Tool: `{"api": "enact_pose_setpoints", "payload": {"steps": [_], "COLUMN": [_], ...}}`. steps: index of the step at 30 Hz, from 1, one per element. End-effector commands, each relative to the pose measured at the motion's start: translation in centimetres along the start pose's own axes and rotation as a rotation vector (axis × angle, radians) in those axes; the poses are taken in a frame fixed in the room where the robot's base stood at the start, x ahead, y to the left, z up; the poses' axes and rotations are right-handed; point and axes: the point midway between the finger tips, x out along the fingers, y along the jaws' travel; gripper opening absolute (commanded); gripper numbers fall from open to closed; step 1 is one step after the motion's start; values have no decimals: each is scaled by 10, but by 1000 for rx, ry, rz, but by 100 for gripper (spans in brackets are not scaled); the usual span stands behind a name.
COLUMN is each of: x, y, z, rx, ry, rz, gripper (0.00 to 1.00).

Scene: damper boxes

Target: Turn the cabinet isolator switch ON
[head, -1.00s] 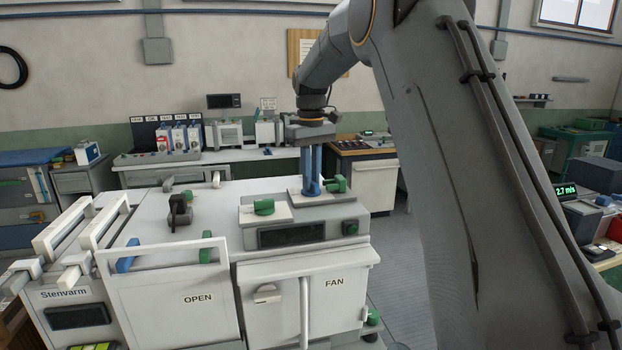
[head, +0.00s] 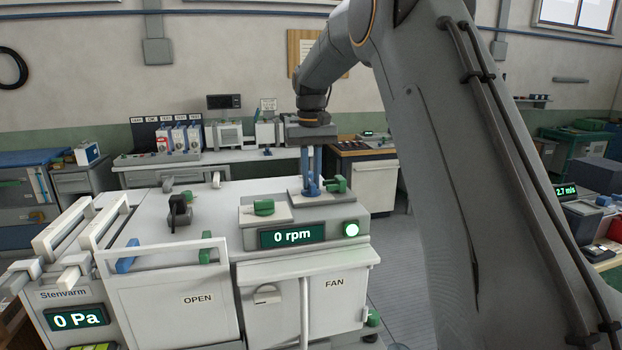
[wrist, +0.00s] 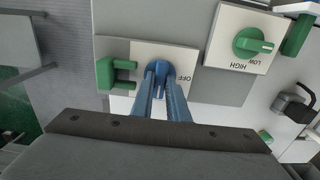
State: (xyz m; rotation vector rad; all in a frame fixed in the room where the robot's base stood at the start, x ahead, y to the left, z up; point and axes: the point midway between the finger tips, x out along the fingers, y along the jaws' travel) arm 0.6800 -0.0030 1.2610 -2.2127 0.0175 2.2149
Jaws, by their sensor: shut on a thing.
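The isolator switch is a blue rotary knob (wrist: 160,68) in the wrist view, on a plate with a white part marked OFF (wrist: 182,56) and a grey part to its left. My gripper (wrist: 160,90) has its blue fingers shut on this knob. In the head view, my gripper (head: 311,185) points straight down onto the switch at the cabinet's back right. The ON marking is not visible.
A green bracket (wrist: 118,72) sits just left of the knob. A green LOW/HIGH knob (wrist: 254,42) is to the right. A black handle (head: 180,211) rises from the cabinet top. A second display (head: 77,318) reads 0 Pa. White rails stand at the left.

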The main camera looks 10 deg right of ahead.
Motion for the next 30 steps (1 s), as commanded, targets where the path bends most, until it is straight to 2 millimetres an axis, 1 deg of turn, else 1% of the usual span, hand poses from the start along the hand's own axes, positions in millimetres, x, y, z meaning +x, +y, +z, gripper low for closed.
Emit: {"api": "enact_pose_setpoints", "payload": {"steps": [1,5,6,9,17,20,23,30], "x": [-3,-3,-3,-2,-1,-6,-17,-56], "y": [0,0,0,0,0,0,0,0], "z": [-1,-1,-1,-1,-1,-1,-2,-2], "rx": [1,1,1,1,0,0,0,0], "ry": [6,6,6,5,3,4,6,6], "rz": [0,-1,-1,0,0,0,0,0], "gripper": [0,0,19,33,33,33,33,33]}}
